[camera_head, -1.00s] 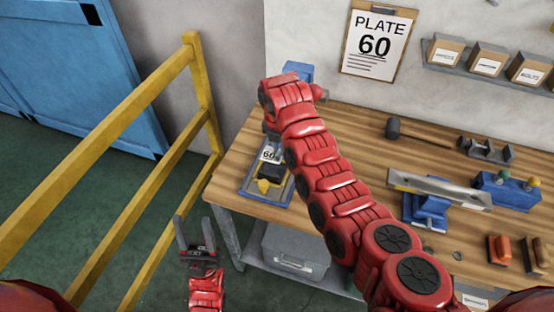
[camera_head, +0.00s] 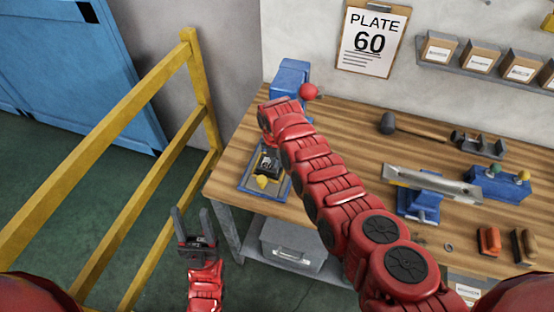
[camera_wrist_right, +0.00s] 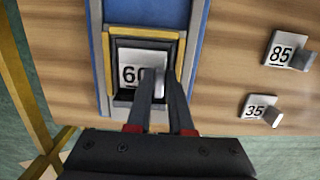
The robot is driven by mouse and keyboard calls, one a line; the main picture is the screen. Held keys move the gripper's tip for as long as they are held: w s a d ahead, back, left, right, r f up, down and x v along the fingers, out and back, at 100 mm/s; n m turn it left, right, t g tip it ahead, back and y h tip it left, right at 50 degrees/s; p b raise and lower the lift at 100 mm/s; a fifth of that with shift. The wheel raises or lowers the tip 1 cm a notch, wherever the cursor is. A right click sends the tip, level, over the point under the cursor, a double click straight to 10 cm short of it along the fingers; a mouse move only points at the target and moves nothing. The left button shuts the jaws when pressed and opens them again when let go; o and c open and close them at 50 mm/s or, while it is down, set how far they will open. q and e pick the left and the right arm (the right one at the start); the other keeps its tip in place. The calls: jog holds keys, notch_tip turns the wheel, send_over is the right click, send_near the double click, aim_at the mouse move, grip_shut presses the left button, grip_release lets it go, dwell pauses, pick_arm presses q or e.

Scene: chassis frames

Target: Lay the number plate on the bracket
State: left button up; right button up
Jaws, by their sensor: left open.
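The number plate (camera_wrist_right: 134,70), white with a black 60, shows inside the bracket (camera_wrist_right: 112,48), a dark frame with a yellow rim on a blue base, in the right wrist view. My right gripper (camera_wrist_right: 160,77) has its two dark fingers on either side of the plate's grey upright tab and appears shut on it. The fingers cover the plate's right part, and I cannot tell whether it lies fully flat. In the head view the bracket's blue base (camera_head: 245,183) is at the bench's left end. My left gripper (camera_head: 193,222) is open and empty, left of the bench.
Plates marked 85 (camera_wrist_right: 280,50) and 35 (camera_wrist_right: 256,106) lie on the wooden bench, right of the bracket in the wrist view. A yellow railing (camera_head: 190,85) stands left of the bench. A hammer (camera_head: 420,129) and a blue fixture (camera_head: 418,203) are further right. A sign (camera_head: 370,40) reads PLATE 60.

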aim_at(276, 165)
jog(key=o, duration=0.3)
jog(key=shift+r, duration=0.1)
jog(key=shift+r, duration=0.15)
notch_tip(276, 165, up, 12)
jog(key=s+b, duration=0.1)
jog(key=b, duration=0.1)
jog(key=shift+s+a+b, duration=0.2)
jog(key=shift+a+b, duration=0.05)
jog(key=shift+b, duration=0.15)
